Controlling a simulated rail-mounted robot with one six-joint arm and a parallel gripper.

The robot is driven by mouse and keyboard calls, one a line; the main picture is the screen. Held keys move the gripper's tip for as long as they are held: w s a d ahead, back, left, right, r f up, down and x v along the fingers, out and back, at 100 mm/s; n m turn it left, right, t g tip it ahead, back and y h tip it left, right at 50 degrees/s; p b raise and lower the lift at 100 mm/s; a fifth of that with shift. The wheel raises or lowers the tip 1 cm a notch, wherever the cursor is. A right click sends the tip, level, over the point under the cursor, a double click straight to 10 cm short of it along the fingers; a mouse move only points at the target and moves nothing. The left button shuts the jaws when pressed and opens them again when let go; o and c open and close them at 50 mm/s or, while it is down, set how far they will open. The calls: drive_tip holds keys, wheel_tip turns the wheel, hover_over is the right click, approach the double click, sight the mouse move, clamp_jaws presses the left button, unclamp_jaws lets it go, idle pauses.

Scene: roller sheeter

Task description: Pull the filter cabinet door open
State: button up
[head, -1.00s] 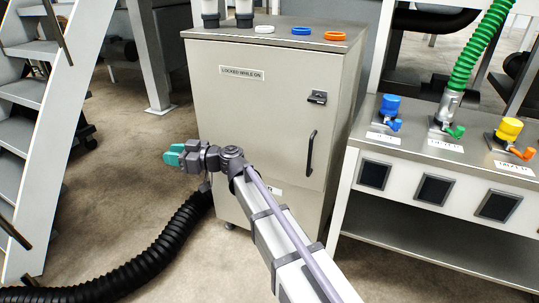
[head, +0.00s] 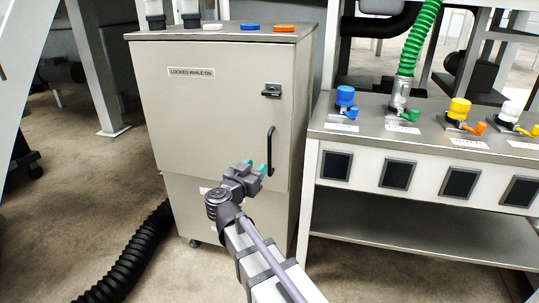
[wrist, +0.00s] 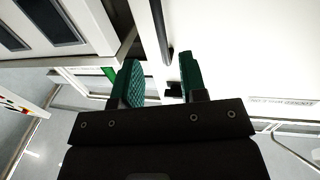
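The filter cabinet (head: 215,120) is a beige-grey box, and its door looks shut. A black vertical bar handle (head: 270,150) is on the right side of the door, below a dark latch (head: 271,91). My gripper (head: 256,167) is open and empty beside the handle's lower end, with its green fingers apart. In the wrist view the fingers (wrist: 160,78) are spread, and the dark handle (wrist: 163,35) appears in line with the gap between them. I cannot tell whether it lies between the fingertips. A label (head: 191,72) on the door reads LOCKED WHILE ON.
A bench (head: 330,135) with coloured valves and dark square panels stands close on the right. A black corrugated hose (head: 125,265) lies on the floor at lower left. Coloured rings (head: 250,27) lie on the cabinet top. The floor before the cabinet is otherwise clear.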

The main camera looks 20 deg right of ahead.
sight(269, 155)
drive_tip(key=x, duration=0.9)
drive_tip(key=shift+w+d, duration=0.25)
clamp_jaws()
